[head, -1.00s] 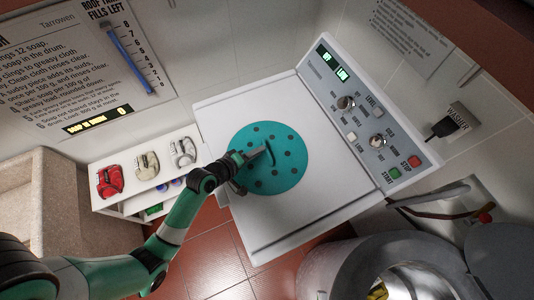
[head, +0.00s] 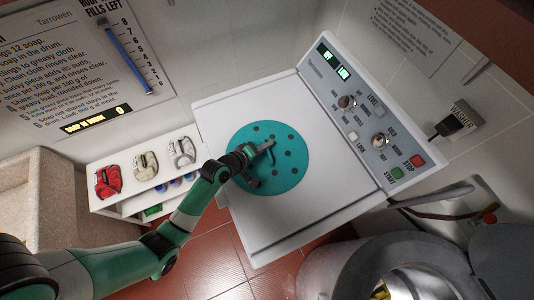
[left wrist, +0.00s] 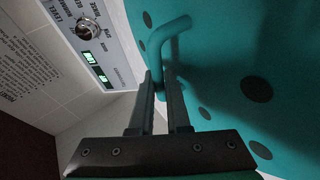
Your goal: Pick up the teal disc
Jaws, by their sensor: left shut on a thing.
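The teal disc (head: 290,170) is a round plate with several dark holes and a bent teal handle standing up from its middle. It shows over the white top of the washer. I cannot tell whether it touches the top or hangs just above it. My left gripper (head: 262,150) reaches in from the left and is shut on the disc's handle. The left wrist view shows the gripper's fingers (left wrist: 160,90) on both sides of the handle (left wrist: 165,38), with the teal disc (left wrist: 225,50) close behind. My right gripper is not in view.
The washer's panel (head: 365,120) with knobs and buttons rises at the right of the white top (head: 225,115). A white shelf (head: 125,172) with gloves stands at left beside a stone basin (head: 60,190). A round metal drum (head: 335,270) is at lower right.

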